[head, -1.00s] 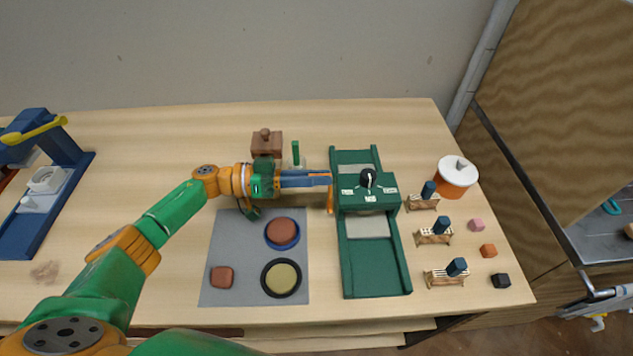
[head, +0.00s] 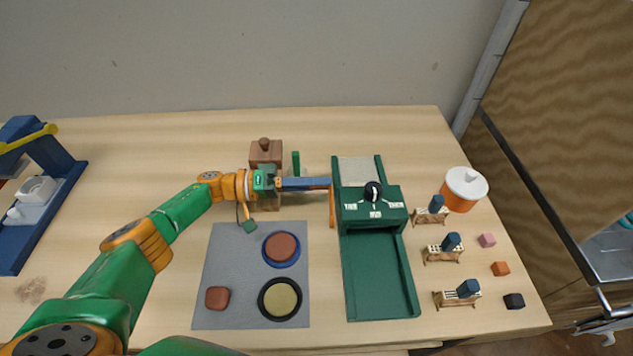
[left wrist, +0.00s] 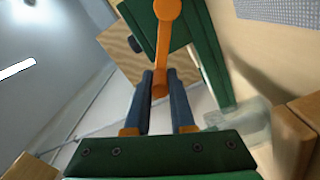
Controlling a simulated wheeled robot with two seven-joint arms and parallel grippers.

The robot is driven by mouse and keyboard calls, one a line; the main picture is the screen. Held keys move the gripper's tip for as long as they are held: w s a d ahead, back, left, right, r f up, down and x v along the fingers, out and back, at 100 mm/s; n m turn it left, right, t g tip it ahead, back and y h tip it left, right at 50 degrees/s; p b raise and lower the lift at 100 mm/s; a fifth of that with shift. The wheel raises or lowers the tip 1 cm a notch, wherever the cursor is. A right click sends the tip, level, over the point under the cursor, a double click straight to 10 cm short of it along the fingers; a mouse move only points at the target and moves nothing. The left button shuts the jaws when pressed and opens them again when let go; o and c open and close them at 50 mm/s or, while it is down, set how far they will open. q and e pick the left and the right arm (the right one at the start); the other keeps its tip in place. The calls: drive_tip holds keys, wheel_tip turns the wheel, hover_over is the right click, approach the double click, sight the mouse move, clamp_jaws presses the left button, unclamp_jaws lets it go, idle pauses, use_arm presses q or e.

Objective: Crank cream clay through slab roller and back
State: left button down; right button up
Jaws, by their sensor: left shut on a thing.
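The green slab roller (head: 382,275) stands right of the middle of the table, with a black-and-white knob on its housing. The cream clay slab (head: 360,169) lies flat on the bed behind the housing; the front bed is bare, and any part under the housing is hidden. The orange crank (head: 332,210) is on the roller's left side and shows large in the left wrist view (left wrist: 165,40). My left gripper (head: 328,183) is shut on the crank's end, its blue fingers either side of it in the left wrist view (left wrist: 160,85). My right gripper is not in view.
A grey mat (head: 230,260) with clay discs in blue and black dishes lies front left of the roller. A wooden box (head: 265,152) stands behind my left wrist. Small racks (head: 443,252), cubes and an orange lidded pot (head: 462,192) stand on the right.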

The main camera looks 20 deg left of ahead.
use_arm(q)
drive_tip(key=shift+f, duration=0.15)
idle(0.3)
drive_tip(key=c, duration=0.8)
unclamp_jaws()
drive_tip(key=shift+o, duration=0.2)
drive_tip(key=b+v, duration=0.2)
drive_tip(key=v, duration=0.4)
drive_tip(key=shift+a+f+b, duration=0.2)
drive_tip(key=shift+a+b, duration=0.15)
drive_tip(key=shift+b, duration=0.05)
drive_tip(key=shift+s+a+r, duration=0.1)
drive_tip(key=shift+a, duration=0.15)
drive_tip(key=shift+r, duration=0.1)
drive_tip(key=shift+d, duration=0.1)
